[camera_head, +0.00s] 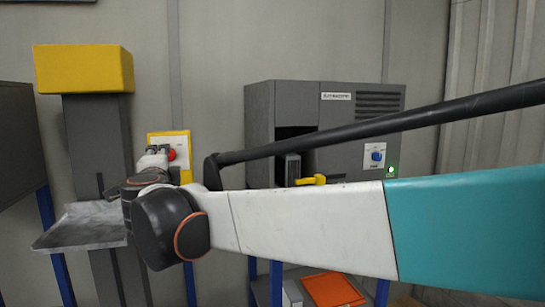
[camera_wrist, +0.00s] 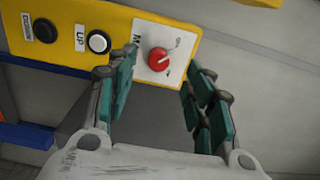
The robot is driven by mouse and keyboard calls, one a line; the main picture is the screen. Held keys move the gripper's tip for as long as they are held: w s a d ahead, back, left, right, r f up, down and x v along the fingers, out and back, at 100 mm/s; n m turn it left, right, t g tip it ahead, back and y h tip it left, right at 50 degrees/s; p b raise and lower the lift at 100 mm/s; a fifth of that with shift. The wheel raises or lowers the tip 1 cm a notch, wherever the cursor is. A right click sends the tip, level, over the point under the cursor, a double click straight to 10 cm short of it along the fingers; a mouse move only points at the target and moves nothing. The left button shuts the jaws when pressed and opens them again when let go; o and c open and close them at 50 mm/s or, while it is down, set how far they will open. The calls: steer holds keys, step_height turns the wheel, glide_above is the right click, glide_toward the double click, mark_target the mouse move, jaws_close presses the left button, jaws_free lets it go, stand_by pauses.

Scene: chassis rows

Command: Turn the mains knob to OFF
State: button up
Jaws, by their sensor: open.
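The mains knob is a red round knob (camera_wrist: 158,59) on a white plate, at the right end of a yellow panel (camera_wrist: 120,18) in the wrist view. A light pointer mark on it points toward upper right. In the head view the red knob (camera_head: 172,155) shows on the yellow-framed panel (camera_head: 184,142), beside my gripper (camera_head: 158,152). In the wrist view my gripper (camera_wrist: 158,90) is open, with teal pads on both sides. The knob lies ahead, between the fingers in the picture. I see no contact. The lettering is mostly unreadable.
Black DOWN (camera_wrist: 45,31) and white UP (camera_wrist: 99,42) buttons sit left of the knob. A grey cabinet (camera_head: 350,98) with a blue knob (camera_head: 377,155) and lit green light (camera_head: 391,170) stands right. A yellow-topped column (camera_head: 84,69) with a metal shelf (camera_head: 80,227) stands left.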

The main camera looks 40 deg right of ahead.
steer(key=shift+d+v, duration=0.4)
steer(key=shift+v, duration=1.9)
steer(key=s+a+f+n+y+b, duration=0.35)
steer(key=f+n+b, duration=0.25)
steer(key=f, duration=0.3)
steer(key=s+a+f+n+g+y+b, duration=0.1)
steer(key=s+a+f+n+y+b, duration=0.35)
steer(key=f, duration=0.45)
steer(key=s+a+f+n+y+b, duration=0.2)
steer(key=f+n+y+b, duration=0.1)
steer(key=f+n+b, duration=0.5)
steer(key=s+d+f+n+g+h+b, duration=0.1)
steer(key=s+f+b, duration=0.3)
steer(key=f, duration=0.7)
steer(key=s+d+f+n+g+h+b, duration=0.1)
steer(key=s+d+f+g+b, duration=0.3)
steer(key=s+f, duration=0.3)
steer(key=s+d+f+n+g+h+b, duration=0.1)
steer(key=s+d+f+g+h+b, duration=0.1)
steer(key=f, duration=1.4)
steer(key=s+g+b, duration=0.1)
steer(key=s+b, duration=0.1)
steer(key=s, duration=0.1)
steer(key=shift+s+d+n, duration=0.3)
steer(key=shift+s+n, duration=0.05)
steer(key=shift+f, duration=0.1)
